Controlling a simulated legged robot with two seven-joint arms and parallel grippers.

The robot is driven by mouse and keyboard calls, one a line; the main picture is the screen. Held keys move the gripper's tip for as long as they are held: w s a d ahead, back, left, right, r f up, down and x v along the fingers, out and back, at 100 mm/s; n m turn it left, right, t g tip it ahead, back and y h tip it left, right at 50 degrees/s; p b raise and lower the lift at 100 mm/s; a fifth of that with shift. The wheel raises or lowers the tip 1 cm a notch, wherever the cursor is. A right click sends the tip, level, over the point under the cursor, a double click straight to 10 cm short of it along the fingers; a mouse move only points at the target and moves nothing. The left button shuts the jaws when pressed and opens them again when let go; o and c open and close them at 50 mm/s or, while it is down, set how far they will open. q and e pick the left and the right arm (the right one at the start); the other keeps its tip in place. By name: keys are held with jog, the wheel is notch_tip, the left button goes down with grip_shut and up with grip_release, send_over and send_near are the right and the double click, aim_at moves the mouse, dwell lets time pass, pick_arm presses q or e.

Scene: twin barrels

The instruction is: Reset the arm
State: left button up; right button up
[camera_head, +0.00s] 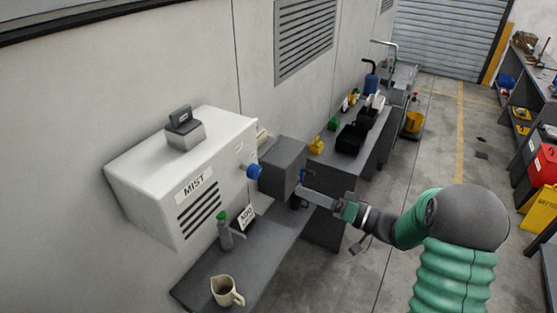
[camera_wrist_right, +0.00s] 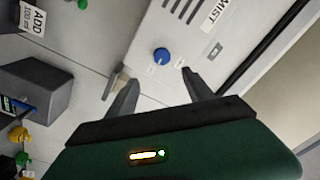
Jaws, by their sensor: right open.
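My right arm comes in from the right with green sleeves. Its gripper (camera_head: 300,191) is in front of the grey box (camera_head: 283,166), above the bench. In the right wrist view the gripper (camera_wrist_right: 154,83) is open with nothing between its fingers. A white MIST machine (camera_head: 190,165) hangs on the wall with a blue knob (camera_head: 254,171) on its side. In the right wrist view the blue knob (camera_wrist_right: 162,55) shows beyond the fingertips, apart from them. My left gripper is not in view.
A beige jug (camera_head: 226,292), a grey bottle with a green top (camera_head: 225,231) and an ADD sign (camera_head: 245,219) stand on the bench (camera_head: 265,262). A further bench holds a yellow bottle (camera_head: 316,146) and a black bin (camera_head: 350,140).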

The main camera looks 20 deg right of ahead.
jog(key=w+f+g+h+b, duration=0.25)
jog(key=f+h+b, duration=0.35)
jog(key=f+h, duration=0.5)
jog(key=s+a+f+g+b, duration=0.1)
jog(key=s+a+f+g, duration=0.2)
jog(key=s, duration=0.4)
jog(key=s+a+f+n+g+b, duration=0.1)
jog(key=s+a+f+g, duration=0.2)
jog(key=s+f, duration=0.3)
jog(key=s+a+f+g+b, duration=0.1)
jog(key=s+a+f+g, duration=0.2)
jog(key=s+f, duration=0.2)
jog(key=shift+s+a+n, duration=0.25)
jog(key=shift+s+n, duration=0.05)
jog(key=shift+s, duration=1.25)
jog(key=shift+s+a, duration=0.1)
jog(key=shift+a, duration=0.2)
